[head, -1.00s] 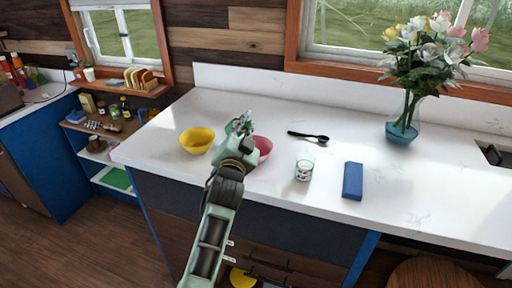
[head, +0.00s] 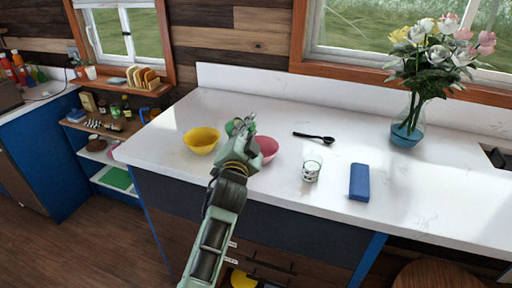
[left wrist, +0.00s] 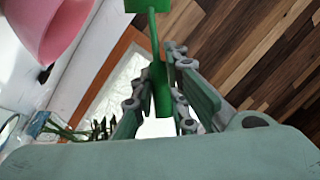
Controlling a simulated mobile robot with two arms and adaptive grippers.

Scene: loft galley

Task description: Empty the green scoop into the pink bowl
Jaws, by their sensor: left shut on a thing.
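My left gripper (head: 243,127) is shut on the green scoop (head: 232,127), above the counter between the two bowls. In the left wrist view the scoop's green handle (left wrist: 157,45) stands between the fingers (left wrist: 158,90), its wider end cut off at the top edge. What the scoop holds cannot be seen. The pink bowl (head: 268,148) stands on the counter just right of the gripper, its left part hidden behind the gripper. It also shows at the upper left of the left wrist view (left wrist: 48,28). My right gripper is not in view.
A yellow bowl (head: 201,142) stands left of the gripper. A black spoon (head: 314,137), a glass (head: 312,172), a blue block (head: 359,182) and a vase of flowers (head: 406,130) stand or lie to the right. The white counter (head: 290,105) is clear behind the bowls.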

